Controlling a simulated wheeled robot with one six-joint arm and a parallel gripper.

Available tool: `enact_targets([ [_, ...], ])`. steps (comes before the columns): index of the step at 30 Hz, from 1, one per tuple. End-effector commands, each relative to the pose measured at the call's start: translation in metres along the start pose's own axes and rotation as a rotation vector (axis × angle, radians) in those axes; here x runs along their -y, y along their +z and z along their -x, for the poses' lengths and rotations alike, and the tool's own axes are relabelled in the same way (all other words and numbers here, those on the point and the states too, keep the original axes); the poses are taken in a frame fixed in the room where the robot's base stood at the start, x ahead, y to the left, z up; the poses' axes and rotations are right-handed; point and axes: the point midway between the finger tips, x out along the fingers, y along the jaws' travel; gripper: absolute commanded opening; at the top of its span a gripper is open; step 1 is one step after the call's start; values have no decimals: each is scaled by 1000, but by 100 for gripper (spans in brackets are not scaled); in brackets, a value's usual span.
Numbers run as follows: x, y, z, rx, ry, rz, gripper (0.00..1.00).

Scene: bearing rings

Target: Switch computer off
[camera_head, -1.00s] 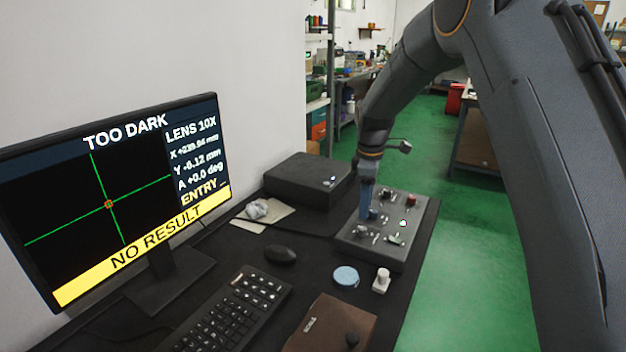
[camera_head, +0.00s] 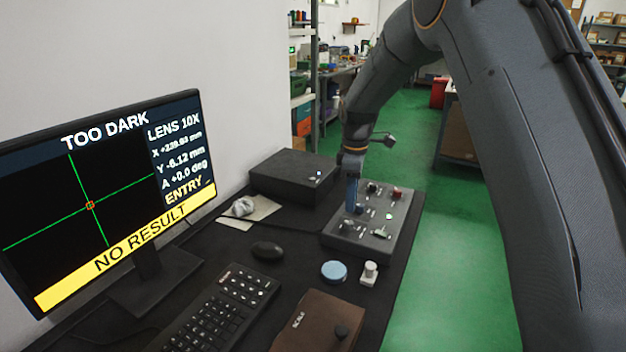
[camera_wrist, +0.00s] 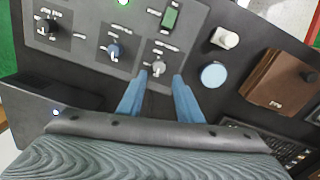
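The black computer box (camera_head: 285,172) stands at the back of the desk with a small lit white light on its front. In the wrist view the box (camera_wrist: 85,96) is partly hidden behind my gripper, its light glowing at the left. The monitor (camera_head: 100,205) is on and reads "TOO DARK" and "NO RESULT". My gripper (camera_wrist: 160,76) is open, with its two blue fingers apart and pointing at a grey knob (camera_wrist: 158,67) on the control panel (camera_wrist: 85,50). I cannot tell whether they touch it. In the head view my gripper (camera_head: 353,207) is over the panel (camera_head: 395,232).
A keyboard (camera_head: 215,315), mouse (camera_head: 267,251), blue disc (camera_head: 334,271), white-topped part (camera_head: 370,272) and brown case (camera_head: 315,322) lie on the dark desk. A crumpled white thing (camera_head: 243,206) rests by the box. Green floor is clear right of the desk.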

Motion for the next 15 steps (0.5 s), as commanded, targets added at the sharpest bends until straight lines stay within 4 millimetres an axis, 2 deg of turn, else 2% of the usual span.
enact_targets([
  [1, 0, 0, 0, 0, 0, 0, 23],
  [5, 0, 0, 0, 0, 0, 0, 1],
  [15, 0, 0, 0, 0, 0, 0, 0],
])
